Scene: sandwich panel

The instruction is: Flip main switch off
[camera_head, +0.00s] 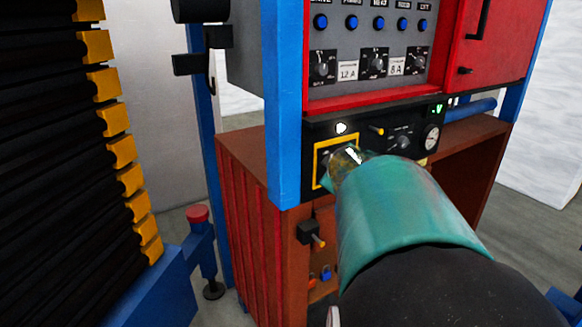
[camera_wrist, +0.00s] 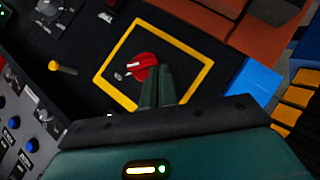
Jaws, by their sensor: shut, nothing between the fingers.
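The main switch (camera_wrist: 142,67) is a red round knob with a pale marking inside a yellow square frame (camera_wrist: 206,80) on a black panel, seen in the wrist view. My gripper (camera_wrist: 157,72) is shut and empty, its green fingertips at the lower right edge of the red knob. I cannot tell whether they touch it. In the head view my gripper (camera_head: 350,158) reaches the panel at the yellow frame (camera_head: 316,165) and hides most of the switch.
Above is a grey panel with blue buttons (camera_head: 352,22) and black rotary switches (camera_head: 374,62). A yellow-tipped toggle (camera_head: 377,130) and a round gauge (camera_head: 431,137) sit right of the frame. A blue post (camera_head: 284,110) stands close on the left. Another lever (camera_head: 312,235) sticks out below.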

